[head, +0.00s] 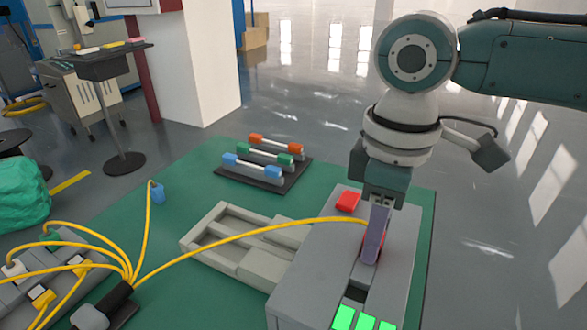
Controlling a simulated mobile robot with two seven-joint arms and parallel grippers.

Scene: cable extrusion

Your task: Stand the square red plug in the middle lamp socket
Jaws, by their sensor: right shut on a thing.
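My right gripper (374,236) comes down from above onto the top of the grey box (322,258). It is shut on the red plug (362,240), which is mostly hidden behind a purple-grey finger; only a thin red edge shows. A yellow cable (235,238) runs from the black cable bundle to this plug. The plug is at or just above the box top; I cannot tell whether it is seated. The lamp sockets are not clearly visible around the gripper. Green lit squares (343,317) show at the box's near end. My left gripper is not in view.
A red block (348,201) sits on the box behind the gripper. A grey open frame (225,235) adjoins the box on the left. A black rack (262,178) holds coloured bars. A blue plug (157,193) stands on its cable. Several plugs sit in a grey block (20,292).

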